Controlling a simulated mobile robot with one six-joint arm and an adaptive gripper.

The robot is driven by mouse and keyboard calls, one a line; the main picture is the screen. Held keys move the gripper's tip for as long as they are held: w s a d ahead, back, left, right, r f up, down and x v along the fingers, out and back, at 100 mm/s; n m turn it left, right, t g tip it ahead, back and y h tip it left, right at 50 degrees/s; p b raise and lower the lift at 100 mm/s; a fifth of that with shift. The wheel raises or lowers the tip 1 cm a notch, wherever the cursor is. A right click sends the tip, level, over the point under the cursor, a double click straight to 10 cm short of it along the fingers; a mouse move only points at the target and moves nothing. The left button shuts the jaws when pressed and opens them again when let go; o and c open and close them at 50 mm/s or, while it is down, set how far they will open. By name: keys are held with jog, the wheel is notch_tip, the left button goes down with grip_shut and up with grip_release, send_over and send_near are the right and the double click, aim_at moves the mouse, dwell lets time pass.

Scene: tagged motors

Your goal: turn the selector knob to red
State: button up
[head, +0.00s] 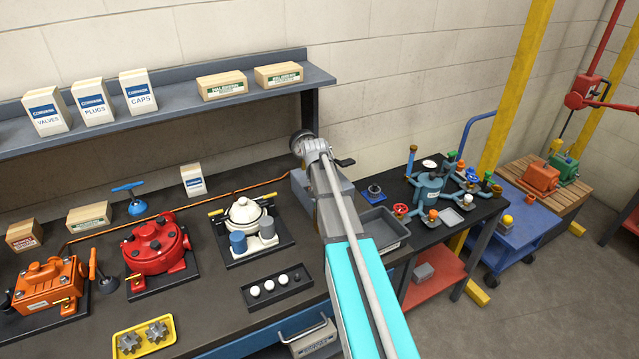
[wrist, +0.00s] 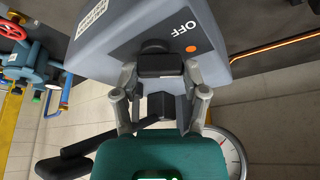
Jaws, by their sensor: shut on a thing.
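The selector knob (wrist: 160,66) is black and sits on the face of a grey box (wrist: 125,28) in the wrist view. The face bears the word OFF, upside down, with an orange dot beside it. No red mark is visible on the part of the face in view. My gripper (wrist: 161,75) is shut on the knob, one finger on each side. In the head view the grey box (head: 304,190) stands at the back of the bench, partly behind my arm; the knob and my fingertips are hidden there.
In the wrist view a round white gauge (wrist: 232,150) and a black lever (wrist: 68,162) lie near my gripper. In the head view a grey tray (head: 382,228) stands right of my arm, and a white-domed unit (head: 248,213) on a black base stands left.

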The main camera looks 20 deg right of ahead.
jog(key=m+g, duration=0.1)
jog(key=m, duration=0.2)
jog(key=m+g+h, duration=0.1)
jog(key=m, duration=0.2)
jog(key=shift+w+h, duration=0.2)
jog(key=shift+h, duration=0.1)
jog(key=m+g, duration=0.1)
jog(key=m, duration=0.4)
jog(key=shift+g, duration=0.4)
jog(key=o, duration=1.2)
jog(key=shift+c, duration=0.2)
jog(key=shift+d, duration=0.1)
